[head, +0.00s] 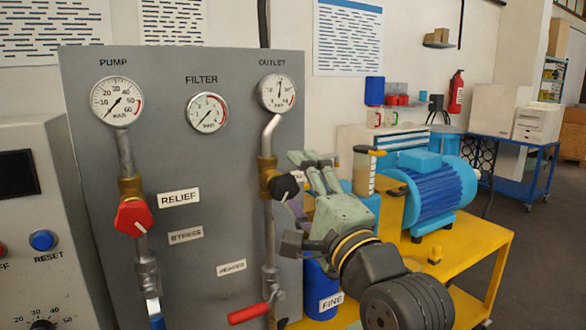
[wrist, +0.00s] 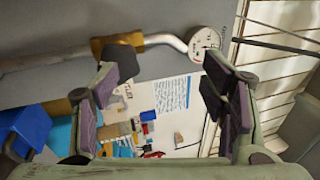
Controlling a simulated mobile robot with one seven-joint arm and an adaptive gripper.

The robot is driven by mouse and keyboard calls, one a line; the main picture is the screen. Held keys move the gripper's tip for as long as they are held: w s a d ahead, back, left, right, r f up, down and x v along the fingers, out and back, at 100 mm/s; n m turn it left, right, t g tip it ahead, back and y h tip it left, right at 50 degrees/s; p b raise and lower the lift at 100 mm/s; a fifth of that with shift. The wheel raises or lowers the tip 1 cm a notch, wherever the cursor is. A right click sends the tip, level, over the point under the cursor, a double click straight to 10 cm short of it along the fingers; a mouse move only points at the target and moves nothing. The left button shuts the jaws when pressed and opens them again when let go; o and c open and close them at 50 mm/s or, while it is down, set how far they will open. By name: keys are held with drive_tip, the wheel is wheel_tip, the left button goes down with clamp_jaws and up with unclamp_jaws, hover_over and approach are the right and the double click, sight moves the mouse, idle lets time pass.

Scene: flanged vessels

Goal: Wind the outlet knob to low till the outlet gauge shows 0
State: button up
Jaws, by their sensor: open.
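The outlet gauge (head: 277,93) is a round white dial at the top right of the grey panel. Its needle points about straight up, away from the low end; its figures are too small to read. It also shows in the wrist view (wrist: 203,41). The black outlet knob (head: 284,186) sits on a brass valve (head: 266,176) below the gauge. My gripper (head: 296,200) is open just right of the knob; contact cannot be told. It also shows in the wrist view (wrist: 169,68).
A red relief knob (head: 133,216) is on the left pipe. A red lever (head: 249,313) sticks out below the outlet valve. A yellow bench (head: 465,248) with a blue motor (head: 430,190) stands right of the panel, behind my arm.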

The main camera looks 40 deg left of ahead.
sight(288, 191)
wheel_tip(288, 191, down, 4)
drive_tip(key=d+m+g+h+p, duration=0.1)
drive_tip(key=d+m+g+h, duration=0.1)
drive_tip(key=m, duration=0.2)
drive_tip(key=x, duration=0.7)
drive_tip(key=w+p+x, duration=0.1)
drive_tip(key=x, duration=0.2)
drive_tip(key=shift+w+a+r, duration=0.1)
drive_tip(key=shift+a+r, duration=0.05)
drive_tip(key=shift+c, duration=0.2)
drive_tip(key=c, duration=1.1)
